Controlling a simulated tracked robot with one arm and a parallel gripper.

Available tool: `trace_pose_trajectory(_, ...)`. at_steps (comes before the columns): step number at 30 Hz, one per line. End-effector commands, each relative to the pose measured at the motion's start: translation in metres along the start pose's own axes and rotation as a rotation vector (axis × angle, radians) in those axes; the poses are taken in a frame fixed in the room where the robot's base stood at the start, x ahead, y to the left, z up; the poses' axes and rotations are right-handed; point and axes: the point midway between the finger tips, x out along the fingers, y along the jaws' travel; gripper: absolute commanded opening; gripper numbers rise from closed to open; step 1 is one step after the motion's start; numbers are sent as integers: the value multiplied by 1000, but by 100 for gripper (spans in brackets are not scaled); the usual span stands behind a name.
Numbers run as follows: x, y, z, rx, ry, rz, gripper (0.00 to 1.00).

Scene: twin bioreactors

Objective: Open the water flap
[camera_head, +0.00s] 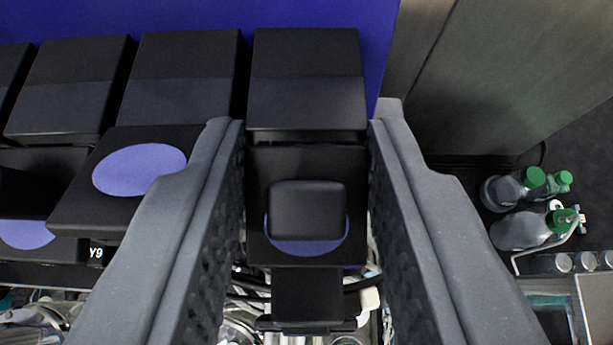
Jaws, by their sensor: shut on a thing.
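My gripper (304,115) has its two grey fingers on either side of the rightmost black block (305,100) and is shut on it. The block's lower part has a blue disc (306,246), mostly hidden behind a dark rounded square piece (307,210). To its left stands a like black block (183,75) with a flap (75,205) that sticks out and bears a full blue disc (139,170). No label reading water shows, so I cannot tell from markings which flap it is.
More black blocks (72,88) stand in a row to the left, against a blue panel (200,15). A "Y9" label (96,253) shows below. Tubing and glassware lie below.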

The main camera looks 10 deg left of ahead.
Motion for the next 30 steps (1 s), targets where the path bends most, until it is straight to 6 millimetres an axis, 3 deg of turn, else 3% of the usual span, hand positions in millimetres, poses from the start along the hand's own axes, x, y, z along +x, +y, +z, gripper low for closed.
trace_pose_trajectory(1,-3,0,-7,0,-17,0,6)
trace_pose_trajectory(12,-1,0,-6,-1,-117,0,6)
trace_pose_trajectory(29,-1,-1,-5,-1,-133,0,6)
trace_pose_trajectory(30,-1,-1,-5,-1,-132,0,36)
